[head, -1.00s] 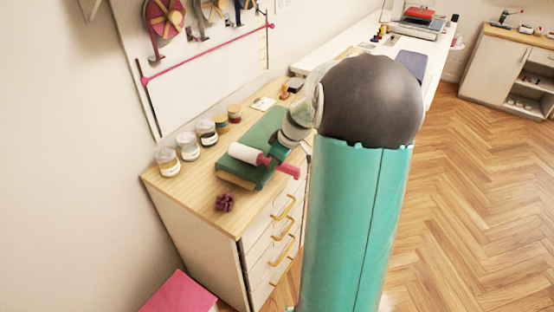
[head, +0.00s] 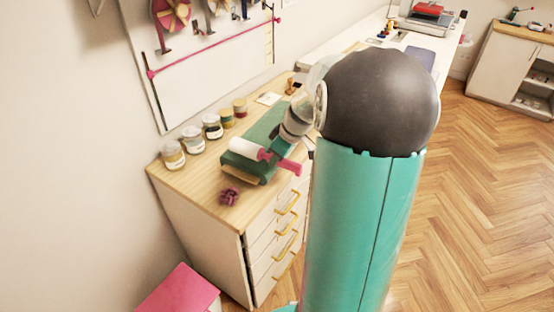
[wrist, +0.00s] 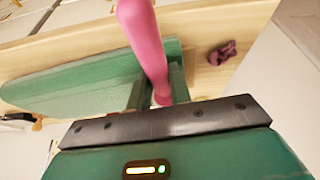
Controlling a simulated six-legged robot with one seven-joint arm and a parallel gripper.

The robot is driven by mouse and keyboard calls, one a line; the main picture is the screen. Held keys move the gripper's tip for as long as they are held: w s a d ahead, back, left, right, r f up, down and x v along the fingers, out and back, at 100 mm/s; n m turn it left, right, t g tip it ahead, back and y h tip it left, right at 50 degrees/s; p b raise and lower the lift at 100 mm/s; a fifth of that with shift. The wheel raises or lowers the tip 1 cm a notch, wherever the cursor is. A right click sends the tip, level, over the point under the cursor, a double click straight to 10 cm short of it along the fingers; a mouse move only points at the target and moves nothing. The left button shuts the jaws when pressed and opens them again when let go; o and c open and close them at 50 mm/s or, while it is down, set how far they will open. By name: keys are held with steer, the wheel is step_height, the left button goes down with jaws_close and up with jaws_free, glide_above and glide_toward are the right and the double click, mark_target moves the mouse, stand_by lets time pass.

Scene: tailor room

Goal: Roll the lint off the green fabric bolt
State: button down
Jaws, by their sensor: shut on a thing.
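The green fabric bolt (head: 264,137) lies on the wooden top of the drawer cabinet. It also fills the left of the wrist view (wrist: 85,82). The lint roller, with a white roll (head: 246,149) and a pink handle (head: 290,166), is at the near part of the bolt. My gripper (head: 276,156) is shut on the pink handle, which also shows in the wrist view (wrist: 146,42). The white roll lies over the bolt's near end; I cannot tell whether it touches the cloth. No lint can be made out at this size.
Several jars (head: 193,139) stand along the wall side of the cabinet top (head: 190,180). A small purple thing (head: 229,197) lies near the front corner, also in the wrist view (wrist: 222,52). Yellow-handled drawers (head: 287,203) face right. A pink box (head: 178,292) is on the floor side.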

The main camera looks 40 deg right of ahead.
steer(key=shift+r, duration=2.7)
steer(key=shift+s+d, duration=0.65)
steer(key=shift+s, duration=0.9)
steer(key=shift+s+d, duration=0.6)
steer(key=shift+s, duration=0.95)
steer(key=shift+s+d, duration=0.65)
steer(key=shift+s, duration=0.9)
steer(key=shift+s, duration=0.1)
